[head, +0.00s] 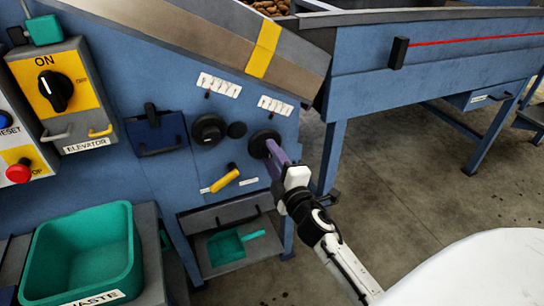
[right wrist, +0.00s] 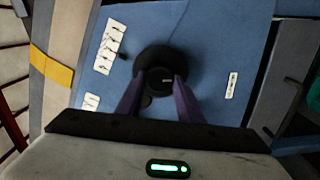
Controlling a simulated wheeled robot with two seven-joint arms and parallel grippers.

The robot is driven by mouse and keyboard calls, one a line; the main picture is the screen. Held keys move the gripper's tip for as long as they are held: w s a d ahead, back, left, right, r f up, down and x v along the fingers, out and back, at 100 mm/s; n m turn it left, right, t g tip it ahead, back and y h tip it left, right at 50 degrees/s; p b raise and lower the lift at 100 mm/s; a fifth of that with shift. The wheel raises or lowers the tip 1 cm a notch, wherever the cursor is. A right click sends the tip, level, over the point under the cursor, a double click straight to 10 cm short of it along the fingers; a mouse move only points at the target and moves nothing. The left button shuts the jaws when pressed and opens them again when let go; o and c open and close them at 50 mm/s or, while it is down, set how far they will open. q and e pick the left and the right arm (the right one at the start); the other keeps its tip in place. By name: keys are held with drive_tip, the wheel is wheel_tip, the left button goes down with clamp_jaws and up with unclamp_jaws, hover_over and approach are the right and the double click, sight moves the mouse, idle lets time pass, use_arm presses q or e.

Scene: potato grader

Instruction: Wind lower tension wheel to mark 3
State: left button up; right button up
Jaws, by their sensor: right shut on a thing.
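The lower tension wheel (head: 262,141) is a dark round handwheel on the blue panel, to the right of another dark wheel (head: 209,130). My right gripper (head: 270,150) is shut on it, its purple fingers reaching in from the lower right. In the right wrist view the fingers (right wrist: 160,80) grip the near side of the wheel (right wrist: 165,56). A white mark scale (head: 276,105) sits above the wheel, with a small dark pointer under it; it also shows in the wrist view (right wrist: 110,46). Its numbers are too small to read. My left gripper is not in view.
A second white scale (head: 219,85) is at the upper left. A yellow handle (head: 224,180) projects below the wheels. A teal waste bin (head: 88,255) stands lower left, near the elevator switch box (head: 62,95). The floor on the right is open.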

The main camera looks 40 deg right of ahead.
drive_tip(key=o, duration=1.1)
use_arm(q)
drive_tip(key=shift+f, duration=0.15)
use_arm(e)
drive_tip(key=v, duration=1)
drive_tip(key=shift+s, duration=0.2)
use_arm(q)
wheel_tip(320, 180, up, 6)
drive_tip(key=p, duration=0.8)
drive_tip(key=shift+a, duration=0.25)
use_arm(e)
drive_tip(key=s+a+f+m+g+y, duration=0.2)
drive_tip(key=s+a+f+m+g, duration=0.1)
drive_tip(key=s+a+f, duration=0.1)
drive_tip(key=s+a+f+m+g+y, duration=0.2)
drive_tip(key=s+a+f+m+g, duration=0.1)
drive_tip(key=s+a, duration=0.4)
drive_tip(key=s+a+f+m+g+y, duration=0.2)
drive_tip(key=s+a+f+m+y, duration=0.1)
drive_tip(key=s+a+f+m, duration=0.1)
drive_tip(key=shift+s+a+f+m+g, duration=0.2)
drive_tip(key=shift+s+a+f, duration=0.25)
drive_tip(key=shift+a+f, duration=0.25)
drive_tip(key=shift+s+a+f+m+g, duration=0.2)
drive_tip(key=shift+s+a+f, duration=0.3)
drive_tip(key=shift+f, duration=0.3)
